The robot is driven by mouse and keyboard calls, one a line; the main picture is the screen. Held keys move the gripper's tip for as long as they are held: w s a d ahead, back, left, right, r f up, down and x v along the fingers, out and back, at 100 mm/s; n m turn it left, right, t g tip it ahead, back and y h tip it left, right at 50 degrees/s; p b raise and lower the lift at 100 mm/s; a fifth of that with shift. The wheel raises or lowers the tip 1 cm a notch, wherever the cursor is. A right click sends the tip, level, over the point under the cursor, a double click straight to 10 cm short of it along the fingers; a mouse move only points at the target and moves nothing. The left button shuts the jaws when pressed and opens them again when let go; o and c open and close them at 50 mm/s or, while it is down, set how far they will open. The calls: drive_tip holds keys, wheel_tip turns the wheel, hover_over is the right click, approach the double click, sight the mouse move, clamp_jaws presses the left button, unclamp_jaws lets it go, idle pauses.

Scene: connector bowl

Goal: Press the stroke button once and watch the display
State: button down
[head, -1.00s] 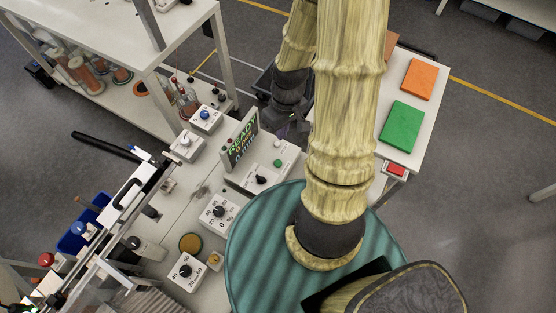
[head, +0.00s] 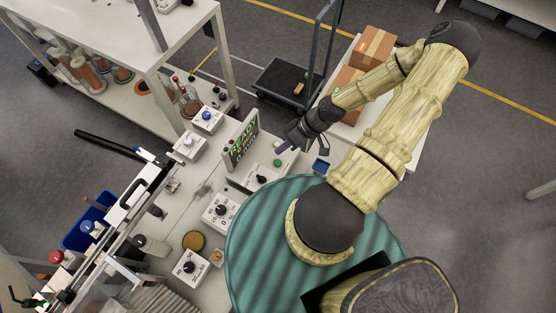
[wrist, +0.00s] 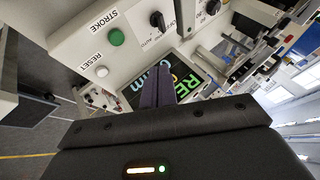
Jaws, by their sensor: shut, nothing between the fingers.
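The green stroke button (wrist: 116,37) sits on a white control panel, beside the STROKE label in the wrist view. It also shows in the head view (head: 278,163). The display (head: 243,144) stands upright behind the panel and reads READY in green, with smaller lines below. In the wrist view the display (wrist: 189,83) is partly covered by my fingers. My gripper (wrist: 158,88) is shut and empty, over the display in that view and apart from the button. In the head view my gripper (head: 284,147) hovers just right of the display, above the button.
A white reset button (wrist: 101,71) and a black selector knob (wrist: 157,20) are near the stroke button. Dial boxes (head: 221,210) stand at the front left. Cardboard boxes (head: 374,46) and a trolley (head: 285,82) lie beyond my arm.

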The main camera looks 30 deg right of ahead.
sight(281, 162)
drive_tip(key=shift+w+t+y, duration=0.4)
drive_tip(key=shift+w+t, duration=0.2)
drive_tip(key=shift+t, duration=0.2)
drive_tip(key=shift+f, duration=0.1)
wheel_tip(281, 162, down, 9)
drive_tip(key=b, duration=0.6)
drive_tip(key=shift+r+b, duration=0.2)
drive_tip(key=shift+b, duration=0.1)
idle(1.4)
drive_tip(key=shift+f, duration=0.4)
drive_tip(key=shift+f+b, duration=0.5)
drive_tip(key=shift+b, duration=0.15)
idle(0.6)
drive_tip(key=shift+r, duration=0.15)
drive_tip(key=shift+r+p, duration=0.75)
drive_tip(key=shift+r, duration=0.05)
